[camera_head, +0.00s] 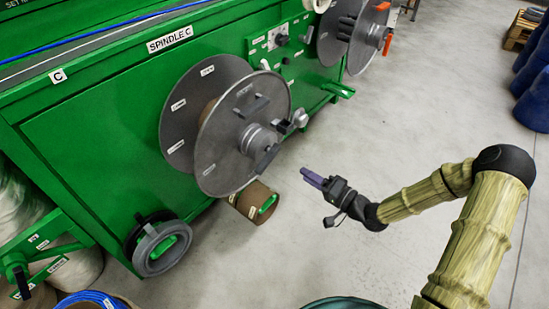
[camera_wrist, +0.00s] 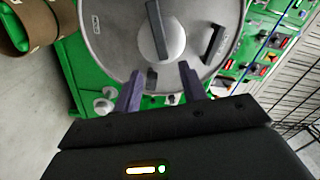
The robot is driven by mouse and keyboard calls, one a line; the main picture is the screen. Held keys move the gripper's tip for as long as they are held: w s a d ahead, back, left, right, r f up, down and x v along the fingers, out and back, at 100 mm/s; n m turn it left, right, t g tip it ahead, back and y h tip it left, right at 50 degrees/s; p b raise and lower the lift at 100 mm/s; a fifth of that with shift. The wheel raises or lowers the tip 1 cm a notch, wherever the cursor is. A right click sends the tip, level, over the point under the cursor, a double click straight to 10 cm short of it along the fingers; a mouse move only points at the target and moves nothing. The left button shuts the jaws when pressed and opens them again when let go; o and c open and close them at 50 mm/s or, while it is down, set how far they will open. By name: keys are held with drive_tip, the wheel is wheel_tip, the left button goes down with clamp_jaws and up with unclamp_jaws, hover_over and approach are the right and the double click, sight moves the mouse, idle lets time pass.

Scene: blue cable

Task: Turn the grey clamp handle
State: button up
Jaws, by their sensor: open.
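The spool on spindle C has a grey front flange (camera_head: 215,150) with a round silver hub at its centre. A dark grey bar handle (camera_head: 266,159) crosses the hub; I take it for the clamp handle. In the wrist view the handle (camera_wrist: 157,28) stands nearly upright on the hub, above my fingertips. My gripper (camera_head: 313,178) is right of the hub in the head view, apart from it. Its purple fingers (camera_wrist: 161,72) are spread and empty, pointing toward the spool's face.
The green machine (camera_head: 95,135) stands behind the spool. A brown cardboard core (camera_head: 252,203) is below it, and a grey wheel (camera_head: 162,248) lies lower left. Another spool (camera_head: 352,35) is farther back.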

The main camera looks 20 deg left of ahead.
sight(274, 157)
drive_tip(key=b+x, duration=0.2)
drive_tip(key=x, duration=1.1)
drive_tip(key=shift+s+a+b, duration=0.1)
drive_tip(key=shift+s+b, duration=0.1)
drive_tip(key=shift+b, duration=0.2)
clamp_jaws()
